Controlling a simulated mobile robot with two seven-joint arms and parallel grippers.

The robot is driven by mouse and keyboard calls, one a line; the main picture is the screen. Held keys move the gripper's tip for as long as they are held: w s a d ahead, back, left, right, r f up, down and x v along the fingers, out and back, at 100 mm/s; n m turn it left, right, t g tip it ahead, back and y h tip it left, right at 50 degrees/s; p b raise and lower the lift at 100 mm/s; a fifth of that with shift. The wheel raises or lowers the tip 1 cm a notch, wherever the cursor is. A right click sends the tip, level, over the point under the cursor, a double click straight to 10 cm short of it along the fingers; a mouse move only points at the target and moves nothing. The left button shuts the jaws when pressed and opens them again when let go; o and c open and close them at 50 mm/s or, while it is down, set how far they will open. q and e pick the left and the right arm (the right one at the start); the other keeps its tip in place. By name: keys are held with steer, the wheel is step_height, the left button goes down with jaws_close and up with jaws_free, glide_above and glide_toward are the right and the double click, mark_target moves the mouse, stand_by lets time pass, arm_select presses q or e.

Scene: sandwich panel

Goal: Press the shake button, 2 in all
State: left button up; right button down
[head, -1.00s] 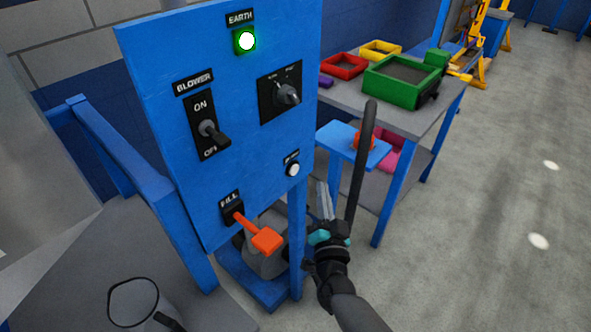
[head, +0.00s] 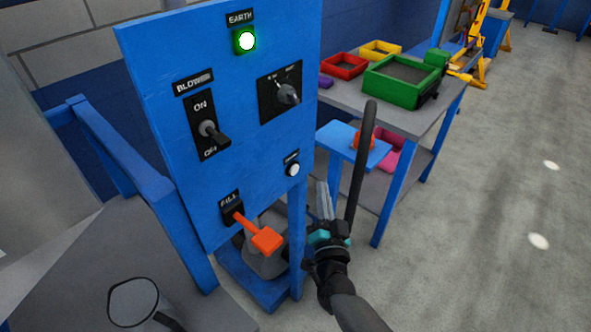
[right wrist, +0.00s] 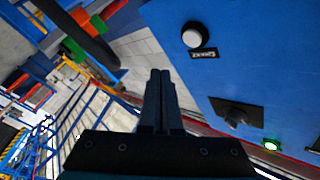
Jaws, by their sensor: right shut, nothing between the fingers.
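The blue panel (head: 255,150) stands in the middle of the head view. A round white button (head: 293,169) sits near its lower right edge, under a small label too blurred to read in that view. The same white button (right wrist: 192,35) shows at the top of the right wrist view, on the blue panel face. My right gripper (head: 323,192) is shut and empty, right of the panel and a little below the button, apart from it. Its closed fingers (right wrist: 161,78) show in the right wrist view, left of and below the button. My left gripper is not seen.
The panel also carries a lit green EARTH lamp (head: 245,41), a rotary knob (head: 288,94), a BLOWER switch (head: 213,132) and an orange FILL lever (head: 265,240). A grey table (head: 430,118) with coloured trays stands behind at right. Open floor lies right.

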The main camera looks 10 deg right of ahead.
mark_target(294, 170)
stand_by(0.3)
steer(key=s+n, duration=0.1)
steer(key=n, duration=0.4)
steer(key=s+d+n, duration=0.1)
steer(key=n, duration=0.5)
steer(key=s+d+n, duration=0.1)
steer(key=n, duration=0.5)
steer(key=shift+d+r+g, duration=0.15)
steer(key=shift+r+g, duration=0.2)
steer(key=shift+g, duration=0.05)
steer(key=w+a+b, duration=0.2)
steer(key=w+a, duration=0.3)
steer(key=w, duration=0.2)
steer(key=shift+a, duration=0.25)
stand_by(1.6)
